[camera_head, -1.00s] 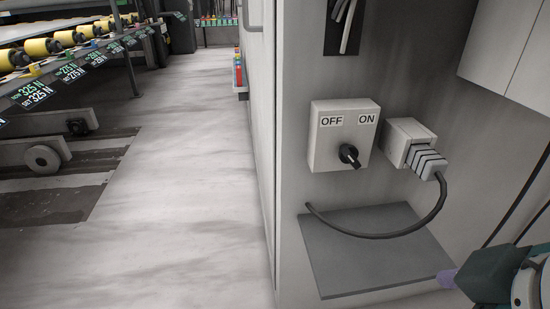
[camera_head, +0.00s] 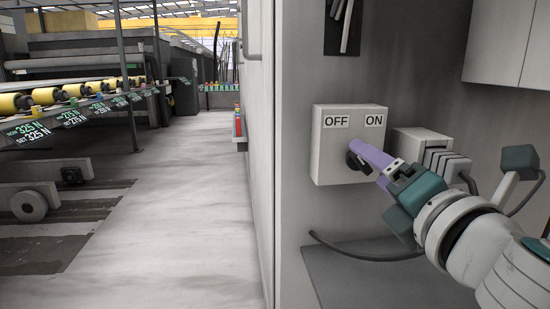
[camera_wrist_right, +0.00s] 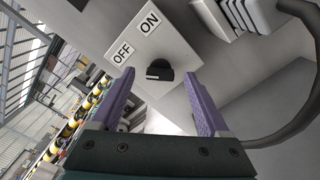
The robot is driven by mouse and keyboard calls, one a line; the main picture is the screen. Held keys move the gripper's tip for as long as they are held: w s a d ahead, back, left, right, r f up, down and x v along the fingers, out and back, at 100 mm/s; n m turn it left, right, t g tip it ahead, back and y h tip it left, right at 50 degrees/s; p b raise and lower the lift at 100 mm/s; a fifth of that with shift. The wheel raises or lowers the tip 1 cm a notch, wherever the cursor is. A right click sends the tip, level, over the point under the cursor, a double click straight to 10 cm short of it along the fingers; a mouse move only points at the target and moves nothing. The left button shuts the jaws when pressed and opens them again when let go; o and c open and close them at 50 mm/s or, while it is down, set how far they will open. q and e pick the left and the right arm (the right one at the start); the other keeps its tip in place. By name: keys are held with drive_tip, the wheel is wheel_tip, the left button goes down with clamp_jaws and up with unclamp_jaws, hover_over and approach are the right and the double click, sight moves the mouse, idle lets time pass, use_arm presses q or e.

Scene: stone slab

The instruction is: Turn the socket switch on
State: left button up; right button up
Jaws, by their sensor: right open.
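The socket switch is a white box (camera_head: 338,160) on the grey wall, labelled OFF on the left and ON on the right. Its black rotary knob (camera_head: 355,160) is partly hidden by my right gripper (camera_head: 366,160) in the head view. In the right wrist view the knob (camera_wrist_right: 159,70) shows whole, between the two purple fingers of my right gripper (camera_wrist_right: 160,92). The gripper is open, with a gap on each side of the knob. A plug (camera_head: 440,152) with a black cable sits right of the box. My left gripper is out of view.
A grey shelf (camera_head: 340,265) juts from the wall below the switch, with the cable looping above it. A white cabinet (camera_head: 510,45) hangs at upper right. The floor aisle (camera_head: 190,180) to the left is clear, beside a conveyor with yellow rollers.

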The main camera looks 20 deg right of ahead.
drive_tip(key=shift+x, duration=1.95)
clamp_jaws()
